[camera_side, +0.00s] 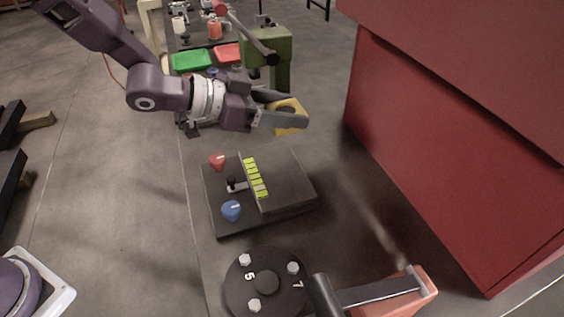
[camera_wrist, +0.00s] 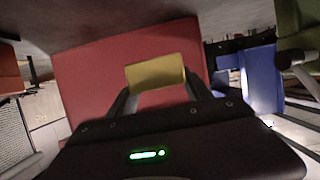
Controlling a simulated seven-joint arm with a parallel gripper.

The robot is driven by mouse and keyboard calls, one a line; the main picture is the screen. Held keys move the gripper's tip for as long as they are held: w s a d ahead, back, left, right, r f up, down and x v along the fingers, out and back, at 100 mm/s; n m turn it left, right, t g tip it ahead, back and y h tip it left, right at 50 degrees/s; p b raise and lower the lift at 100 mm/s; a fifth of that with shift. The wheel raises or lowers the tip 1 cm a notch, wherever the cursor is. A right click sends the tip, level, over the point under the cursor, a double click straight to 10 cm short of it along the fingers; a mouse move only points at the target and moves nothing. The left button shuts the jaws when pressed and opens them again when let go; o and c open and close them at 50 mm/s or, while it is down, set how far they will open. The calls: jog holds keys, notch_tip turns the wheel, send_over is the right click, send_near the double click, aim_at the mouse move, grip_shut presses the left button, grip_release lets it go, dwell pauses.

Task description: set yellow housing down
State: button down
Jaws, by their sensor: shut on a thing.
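The yellow housing (camera_side: 290,114) is a small yellow block with a dark round part showing on its face in the side view. My gripper (camera_side: 280,117) is shut on it and holds it in the air above and behind the dark box with yellow strips. In the wrist view the yellow housing (camera_wrist: 156,73) sits between the two fingertips of my gripper (camera_wrist: 158,88), with a broad red surface behind it. The fingers partly hide its sides.
The dark box (camera_side: 290,182) carries a red knob (camera_side: 217,161) and a blue knob (camera_side: 232,210). A round dark plate (camera_side: 265,283) with bolts lies in front. A large red cabinet (camera_side: 440,150) stands at right. A green press (camera_side: 268,50) and trays (camera_side: 192,60) stand behind.

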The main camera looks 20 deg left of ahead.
aim_at(282, 170)
jog(key=shift+s+d+f, duration=0.15)
jog(key=shift+s+f, duration=0.25)
jog(key=shift+s, duration=0.25)
jog(key=shift+s+d+f, duration=0.1)
jog(key=shift+s+f, duration=0.25)
jog(key=shift+s, duration=0.25)
notch_tip(282, 170, down, 8)
jog(key=shift+w+f, duration=0.1)
jog(key=shift+f, duration=0.05)
jog(key=shift+f, duration=0.1)
jog(key=shift+c, duration=2.2)
grip_release()
jog(key=shift+f, duration=0.1)
